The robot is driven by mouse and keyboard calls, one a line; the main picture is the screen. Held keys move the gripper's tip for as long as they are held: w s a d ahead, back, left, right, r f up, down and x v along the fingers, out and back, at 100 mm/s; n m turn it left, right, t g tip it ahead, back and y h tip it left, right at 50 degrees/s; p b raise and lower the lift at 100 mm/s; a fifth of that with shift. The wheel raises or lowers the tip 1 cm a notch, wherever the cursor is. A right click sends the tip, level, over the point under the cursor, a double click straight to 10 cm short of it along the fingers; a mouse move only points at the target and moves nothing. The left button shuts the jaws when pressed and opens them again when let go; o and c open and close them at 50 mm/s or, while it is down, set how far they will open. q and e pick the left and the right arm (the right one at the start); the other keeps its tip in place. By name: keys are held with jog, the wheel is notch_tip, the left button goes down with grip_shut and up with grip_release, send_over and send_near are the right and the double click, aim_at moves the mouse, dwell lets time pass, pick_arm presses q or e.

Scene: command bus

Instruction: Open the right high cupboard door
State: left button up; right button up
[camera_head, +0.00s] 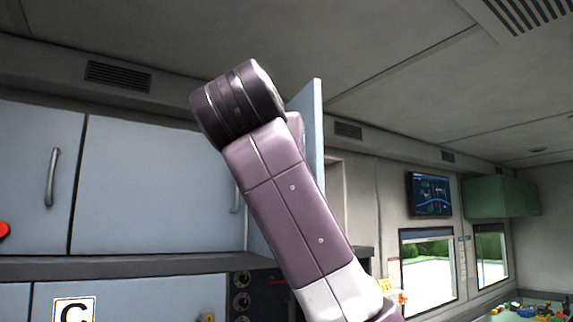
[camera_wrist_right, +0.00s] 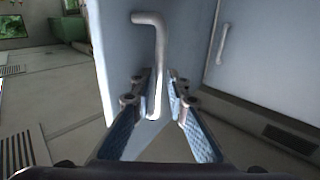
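The right high cupboard door (camera_head: 313,130) is pale blue and stands swung out from the cupboard front, seen nearly edge-on behind my right arm. In the right wrist view the same door (camera_wrist_right: 125,55) faces me with its bent metal handle (camera_wrist_right: 158,60). My right gripper (camera_wrist_right: 158,82) has its two fingers apart, one on each side of the handle's lower part. I cannot tell if either finger touches it. In the head view my right arm hides the right gripper and this handle. My left gripper is not in view.
Closed neighbouring cupboard doors (camera_head: 150,180) have upright handles (camera_head: 53,178); one also shows in the right wrist view (camera_wrist_right: 223,43). A dark shelf edge (camera_head: 110,267) runs below. A wall screen (camera_head: 429,194), windows (camera_head: 428,270) and a green cabinet (camera_head: 500,197) are farther right.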

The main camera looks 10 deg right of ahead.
jog(key=shift+w+a, duration=0.1)
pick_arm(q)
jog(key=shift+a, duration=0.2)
pick_arm(e)
jog(key=v, duration=1.2)
jog(key=shift+f, duration=0.1)
